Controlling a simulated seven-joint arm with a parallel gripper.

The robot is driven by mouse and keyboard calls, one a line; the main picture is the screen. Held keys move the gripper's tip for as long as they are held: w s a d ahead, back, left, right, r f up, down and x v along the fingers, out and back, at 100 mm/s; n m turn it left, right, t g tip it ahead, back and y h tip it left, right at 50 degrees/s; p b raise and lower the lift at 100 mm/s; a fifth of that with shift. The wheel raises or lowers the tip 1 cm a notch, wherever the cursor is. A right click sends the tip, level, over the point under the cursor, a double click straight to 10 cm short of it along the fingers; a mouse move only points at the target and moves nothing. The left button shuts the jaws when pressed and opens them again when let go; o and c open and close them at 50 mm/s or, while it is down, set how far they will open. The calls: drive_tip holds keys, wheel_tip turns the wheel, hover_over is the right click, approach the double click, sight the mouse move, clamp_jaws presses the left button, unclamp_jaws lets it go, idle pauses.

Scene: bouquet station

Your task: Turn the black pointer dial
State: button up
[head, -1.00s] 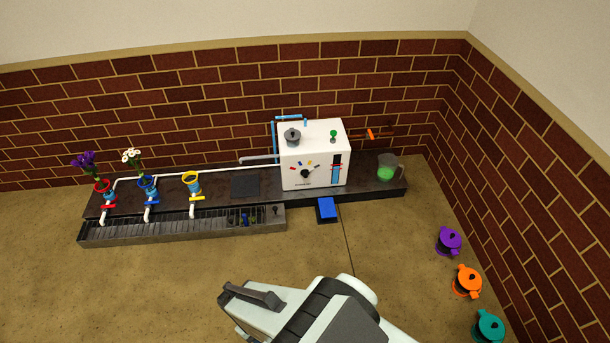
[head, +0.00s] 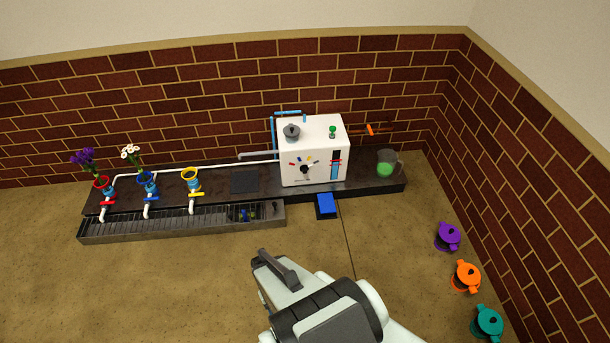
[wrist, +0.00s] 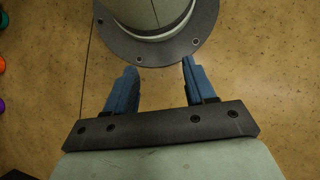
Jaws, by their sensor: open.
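The black pointer dial (head: 304,170) is on the front face of the white box (head: 328,155), with small coloured marks in an arc above it. The box stands on the dark bench against the brick wall. My gripper (wrist: 160,75) shows in the wrist view with its two blue fingers apart and nothing between them; the floor and a part of my own arm lie beyond. In the head view my arm's end is at the bottom centre, well in front of the bench and apart from the dial. The fingertips are hard to make out there.
A grey knob (head: 291,132) and a green-topped lever (head: 332,131) sit on the box. A blue pedal (head: 326,205) is on the floor below. A jug with green liquid (head: 386,166) stands at right. Coloured pots, such as the orange one (head: 466,276), line the right side.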

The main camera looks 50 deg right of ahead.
drive_tip(key=w+d+f+m+t, duration=0.2)
drive_tip(key=w+d+f, duration=0.2)
drive_tip(key=d+f, duration=0.65)
drive_tip(key=w+d+f+m+t, duration=0.2)
drive_tip(key=w+d+f+m, duration=0.15)
drive_tip(key=d+f, duration=0.7)
drive_tip(key=m+t+h, duration=0.2)
drive_tip(key=t+h, duration=1.2)
drive_tip(key=h, duration=0.2)
approach(305, 172)
drive_tip(key=x, duration=0.9)
drive_tip(key=shift+w+f, duration=0.1)
drive_tip(key=shift+f, duration=0.05)
